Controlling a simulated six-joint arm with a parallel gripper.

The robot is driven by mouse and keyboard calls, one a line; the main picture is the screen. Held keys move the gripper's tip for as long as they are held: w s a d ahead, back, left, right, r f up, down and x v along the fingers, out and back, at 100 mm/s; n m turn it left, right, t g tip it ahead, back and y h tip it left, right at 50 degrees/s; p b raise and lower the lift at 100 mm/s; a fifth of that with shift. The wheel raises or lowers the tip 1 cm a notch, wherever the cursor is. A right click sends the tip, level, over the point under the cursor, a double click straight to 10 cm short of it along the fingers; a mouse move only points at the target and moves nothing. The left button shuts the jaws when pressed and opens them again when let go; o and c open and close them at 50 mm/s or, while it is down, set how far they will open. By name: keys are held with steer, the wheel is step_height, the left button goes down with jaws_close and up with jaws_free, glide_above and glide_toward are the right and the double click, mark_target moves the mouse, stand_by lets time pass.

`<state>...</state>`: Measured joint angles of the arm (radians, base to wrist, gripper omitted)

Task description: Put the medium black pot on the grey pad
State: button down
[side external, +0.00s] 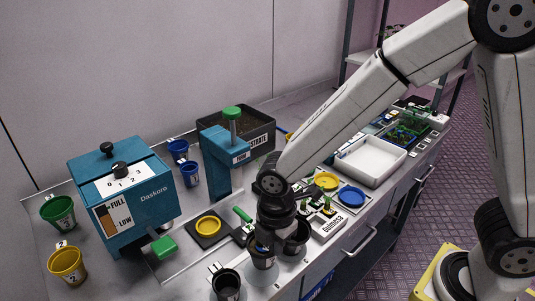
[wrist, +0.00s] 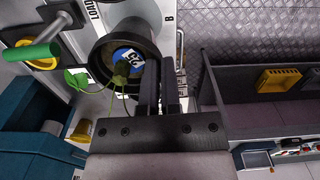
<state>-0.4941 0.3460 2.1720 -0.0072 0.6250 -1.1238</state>
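Three black pots stand at the bench's front in the side external view: one at the front (side external: 226,288), one in the middle (side external: 262,260) and one at the right (side external: 297,238). Their size order is hard to judge. My gripper (wrist: 160,85) is just above the middle pot, its fingers close together at the rim of a black pot (wrist: 108,50) in the wrist view. The rim appears pinched between them. Whether the pot touches the bench is hidden. A dark square pad (side external: 199,241) with a yellow ring lies left.
A teal machine (side external: 142,215) and a teal press (side external: 217,160) stand behind. Green (side external: 58,212) and yellow (side external: 67,264) cups are at left. Yellow (side external: 327,181) and blue (side external: 351,197) dishes and a white tray (side external: 368,171) lie at right.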

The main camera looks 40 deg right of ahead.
mark_target(273, 256)
steer(key=shift+w+f, duration=0.1)
steer(key=shift+w+a+f, duration=0.1)
steer(key=shift+w+f, duration=0.05)
steer(key=shift+f, duration=1.6)
steer(key=shift+f, duration=0.15)
steer(key=c, duration=0.8)
jaws_free()
steer(key=shift+r, duration=6.2)
